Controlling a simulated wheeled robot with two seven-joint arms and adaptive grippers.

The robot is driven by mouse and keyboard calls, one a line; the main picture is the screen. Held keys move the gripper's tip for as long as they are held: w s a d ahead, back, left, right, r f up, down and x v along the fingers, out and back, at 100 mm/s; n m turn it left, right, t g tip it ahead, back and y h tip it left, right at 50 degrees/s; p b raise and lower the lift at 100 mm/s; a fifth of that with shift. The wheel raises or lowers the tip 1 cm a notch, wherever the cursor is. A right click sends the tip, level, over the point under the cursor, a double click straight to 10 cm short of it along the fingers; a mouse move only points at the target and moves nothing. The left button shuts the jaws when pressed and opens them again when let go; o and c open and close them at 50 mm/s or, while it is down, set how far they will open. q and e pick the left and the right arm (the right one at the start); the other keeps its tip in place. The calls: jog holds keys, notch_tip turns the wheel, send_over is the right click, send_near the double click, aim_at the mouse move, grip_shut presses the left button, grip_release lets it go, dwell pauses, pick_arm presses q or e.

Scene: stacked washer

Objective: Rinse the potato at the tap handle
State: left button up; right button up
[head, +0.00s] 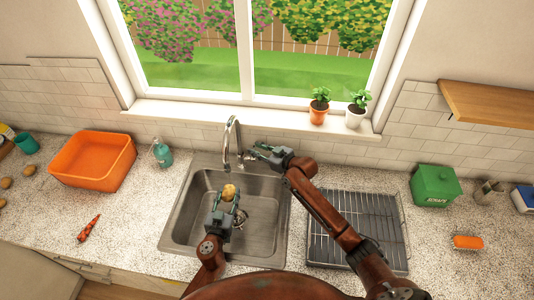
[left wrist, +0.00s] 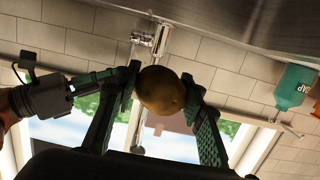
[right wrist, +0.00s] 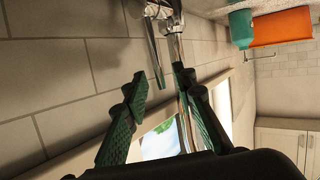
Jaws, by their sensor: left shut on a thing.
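The brown potato (head: 229,191) is held by my left gripper (head: 227,201) over the sink basin (head: 262,200). In the left wrist view the potato (left wrist: 161,91) sits between the two finger pads, with the tap (left wrist: 160,40) behind it. In the head view the silver tap (head: 230,138) stands at the back of the sink, and no water shows. My right gripper (head: 249,153) is beside the tap on its right. In the right wrist view its fingers (right wrist: 157,92) are apart with nothing between the pads, and the tap's slim lever (right wrist: 155,58) is just beyond them.
A drying rack (head: 352,245) lies right, under my right arm.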

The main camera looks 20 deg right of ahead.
jog(key=v, duration=1)
jog(key=shift+c, duration=0.4)
jog(key=shift+a, duration=0.2)
jog(key=shift+c, duration=0.8)
jog(key=a+m+y, duration=0.1)
jog(key=a+m, duration=0.1)
jog(key=s+a+m+t+y, duration=0.1)
jog(key=a+m, duration=0.3)
jog(key=shift+s+a+t+y, duration=0.15)
jog(key=shift+s+t+y, duration=0.15)
jog(key=shift+y, duration=0.1)
grip_shut()
jog(key=s+a+m+t+h, duration=0.1)
jog(key=a+m+t+h, duration=0.15)
jog(key=m, duration=0.75)
jog(key=s+a+m+t+h, duration=0.15)
jog(key=m+t, duration=0.25)
jog(key=m, duration=0.5)
jog(key=s+f+m+h, duration=0.1)
jog(key=f+m+h, duration=0.15)
jog(key=m, duration=0.45)
jog(key=s+d+f+m+g+h, duration=0.1)
jog(key=f+m+h, duration=0.1)
jog(key=m+h, duration=0.3)
jog(key=s+f+m+h, duration=0.1)
jog(key=f+m+h, duration=0.15)
jog(key=m, duration=0.55)
jog(key=x, duration=1.3)
jog(key=shift+w+d, duration=0.3)
